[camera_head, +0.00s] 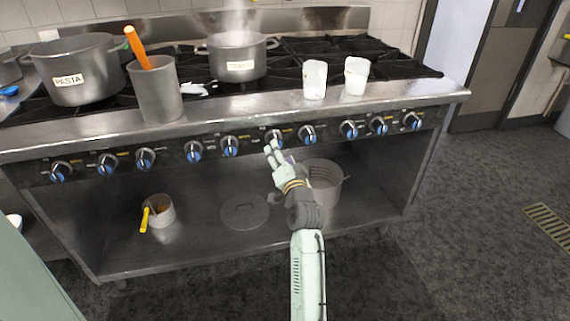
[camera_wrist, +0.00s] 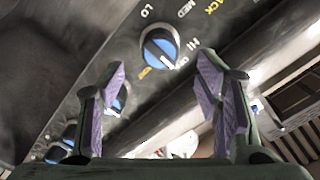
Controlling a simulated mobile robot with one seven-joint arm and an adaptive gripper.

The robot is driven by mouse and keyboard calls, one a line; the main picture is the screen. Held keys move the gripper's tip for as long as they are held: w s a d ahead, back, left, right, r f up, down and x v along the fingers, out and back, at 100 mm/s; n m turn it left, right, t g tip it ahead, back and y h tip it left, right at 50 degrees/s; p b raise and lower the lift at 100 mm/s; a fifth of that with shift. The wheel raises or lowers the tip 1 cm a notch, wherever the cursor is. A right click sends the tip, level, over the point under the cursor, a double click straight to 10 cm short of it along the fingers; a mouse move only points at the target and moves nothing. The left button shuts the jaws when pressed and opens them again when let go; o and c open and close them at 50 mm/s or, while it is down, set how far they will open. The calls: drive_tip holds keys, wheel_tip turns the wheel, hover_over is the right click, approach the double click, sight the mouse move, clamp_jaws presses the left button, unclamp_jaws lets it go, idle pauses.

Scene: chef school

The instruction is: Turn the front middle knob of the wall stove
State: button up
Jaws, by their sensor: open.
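The wall stove (camera_head: 60,138) is a long steel range with a row of blue-faced knobs along its dark front panel. A middle knob (camera_head: 275,136) of that row is just beyond my gripper (camera_head: 272,150) in the head view and partly hidden by it. In the wrist view a blue and white knob (camera_wrist: 160,48) sits ahead of and between my fingertips, with LO, MED and HI printed around it. My gripper (camera_wrist: 162,85) is open and empty, its purple finger pads apart. The fingers look short of the knob; I see no contact.
Neighbouring knobs (camera_head: 230,146) and (camera_head: 307,134) sit close on both sides. Pots (camera_head: 240,62), a container (camera_head: 157,95) and two white cups (camera_head: 315,80) stand on top. The shelf below holds a pot (camera_head: 325,180), a lid (camera_head: 244,211) and a small pan (camera_head: 160,210). The floor in front is clear.

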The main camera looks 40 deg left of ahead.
drive_tip(key=shift+v, duration=2.4)
